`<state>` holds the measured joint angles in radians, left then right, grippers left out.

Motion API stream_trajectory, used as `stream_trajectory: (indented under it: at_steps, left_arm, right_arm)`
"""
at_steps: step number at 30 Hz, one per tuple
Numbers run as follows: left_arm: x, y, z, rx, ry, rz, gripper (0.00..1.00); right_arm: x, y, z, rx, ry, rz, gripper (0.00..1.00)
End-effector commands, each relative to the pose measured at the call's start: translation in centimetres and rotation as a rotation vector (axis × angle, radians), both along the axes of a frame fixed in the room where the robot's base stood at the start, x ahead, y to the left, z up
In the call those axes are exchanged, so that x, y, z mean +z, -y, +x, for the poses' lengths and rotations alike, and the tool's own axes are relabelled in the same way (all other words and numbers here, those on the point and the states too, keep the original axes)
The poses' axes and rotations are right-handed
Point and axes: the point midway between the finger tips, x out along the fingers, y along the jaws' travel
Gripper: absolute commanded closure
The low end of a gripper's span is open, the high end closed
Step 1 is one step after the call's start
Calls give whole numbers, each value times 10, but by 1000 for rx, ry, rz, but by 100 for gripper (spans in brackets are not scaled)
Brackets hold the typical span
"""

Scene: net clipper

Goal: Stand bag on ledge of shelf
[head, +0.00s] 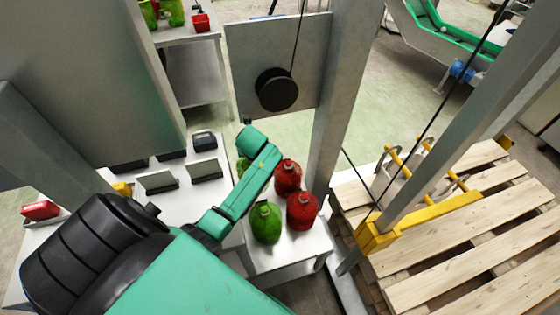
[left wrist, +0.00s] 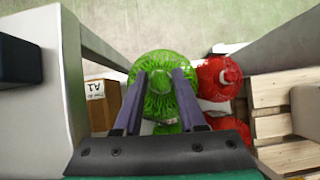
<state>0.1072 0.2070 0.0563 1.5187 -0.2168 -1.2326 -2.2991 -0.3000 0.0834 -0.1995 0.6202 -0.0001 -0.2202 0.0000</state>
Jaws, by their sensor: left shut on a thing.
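In the left wrist view, my left gripper (left wrist: 160,76) is shut on a green net bag (left wrist: 158,62), its two fingers on either side of the mesh. In the head view this bag (head: 243,166) is mostly hidden behind my green arm, and the fingers do not show. Another green bag (head: 265,222) and two red bags, a rear one (head: 288,177) and a front one (head: 301,210), stand close by on a small white shelf top (head: 290,250). I cannot tell whether the held bag touches this surface. My right gripper is not in view.
A metal post (head: 338,100) rises just behind the red bags. A wooden pallet (head: 470,230) with a yellow-barred frame lies at right. A white bench (head: 180,205) with dark trays is at left. A cardboard box (left wrist: 105,103) labelled A1 shows left of the held bag.

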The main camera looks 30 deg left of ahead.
Motion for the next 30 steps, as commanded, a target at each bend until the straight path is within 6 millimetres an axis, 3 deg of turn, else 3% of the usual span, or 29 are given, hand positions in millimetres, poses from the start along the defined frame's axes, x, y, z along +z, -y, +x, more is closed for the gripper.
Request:
stream_trajectory:
  at_steps: [17, 28, 29, 30]
  left_arm:
    - [-99, -2, 0, -22, 2, 7, 100]
    - [-105, -2, 0, -23, 3, 8, 100]
    - [-107, -2, -1, -22, 0, 6, 56]
    - [-106, -2, -1, -22, 1, 6, 41]
  right_arm:
    - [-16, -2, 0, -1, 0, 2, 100]
    - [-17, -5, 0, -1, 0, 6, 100]
    - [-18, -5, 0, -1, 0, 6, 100]
    - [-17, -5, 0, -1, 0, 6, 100]
